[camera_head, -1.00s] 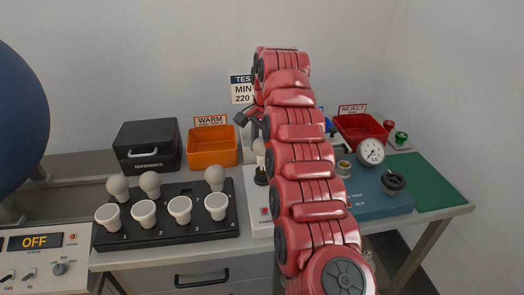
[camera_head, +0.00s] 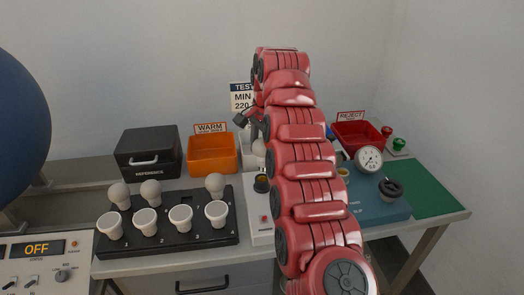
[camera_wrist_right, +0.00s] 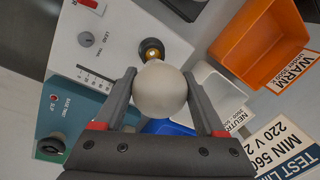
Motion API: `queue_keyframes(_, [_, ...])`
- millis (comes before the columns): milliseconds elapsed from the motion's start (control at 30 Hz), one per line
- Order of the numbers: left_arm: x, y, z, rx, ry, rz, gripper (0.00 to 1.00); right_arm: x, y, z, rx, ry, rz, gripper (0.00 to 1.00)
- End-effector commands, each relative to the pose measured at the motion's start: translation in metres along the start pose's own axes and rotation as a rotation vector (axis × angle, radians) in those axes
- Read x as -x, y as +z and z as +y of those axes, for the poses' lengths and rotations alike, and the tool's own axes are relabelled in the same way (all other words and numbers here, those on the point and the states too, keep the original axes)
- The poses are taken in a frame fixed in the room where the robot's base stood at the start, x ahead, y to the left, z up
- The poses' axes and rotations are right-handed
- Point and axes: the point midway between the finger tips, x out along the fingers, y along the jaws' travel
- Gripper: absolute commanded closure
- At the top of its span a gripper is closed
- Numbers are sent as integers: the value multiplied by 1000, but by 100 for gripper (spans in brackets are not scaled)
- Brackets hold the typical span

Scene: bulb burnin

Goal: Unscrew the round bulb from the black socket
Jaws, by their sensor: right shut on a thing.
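The round white bulb (camera_wrist_right: 160,90) is between the fingers of my right gripper (camera_wrist_right: 160,76), which is shut on it. In the head view the bulb (camera_head: 258,148) shows just left of my red right arm, above the black socket (camera_head: 261,184), with a gap between them. The socket's brass-coloured inside shows and looks empty; the socket also shows in the right wrist view (camera_wrist_right: 152,49), beyond the bulb. My arm hides most of the right gripper in the head view. My left gripper is not in view.
A black rack (camera_head: 181,236) with several bulbs stands at the left front. Behind are a black case (camera_head: 150,145), an orange WARM bin (camera_head: 212,168) and a red REJECT bin (camera_head: 357,147). A blue-green gauge unit (camera_head: 375,208) stands right of my arm, beside a bare green mat (camera_head: 436,200).

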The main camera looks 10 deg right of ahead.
Motion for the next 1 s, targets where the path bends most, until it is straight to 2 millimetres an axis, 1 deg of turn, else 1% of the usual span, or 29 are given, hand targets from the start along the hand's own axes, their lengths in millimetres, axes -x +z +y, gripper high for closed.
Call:
queue_keyframes(167, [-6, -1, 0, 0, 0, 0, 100, 7, 0, -1, 0, -1, 0, 83])
queue_keyframes(633, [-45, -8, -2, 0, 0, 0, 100, 49, 0, -6, -1, 0, 0, 83])
queue_keyframes(733, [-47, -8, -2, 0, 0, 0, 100, 52, 0, -7, 0, -1, 0, 83])
queue_keyframes(1000, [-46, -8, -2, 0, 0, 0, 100, 50, 0, -7, 0, 0, 0, 83])
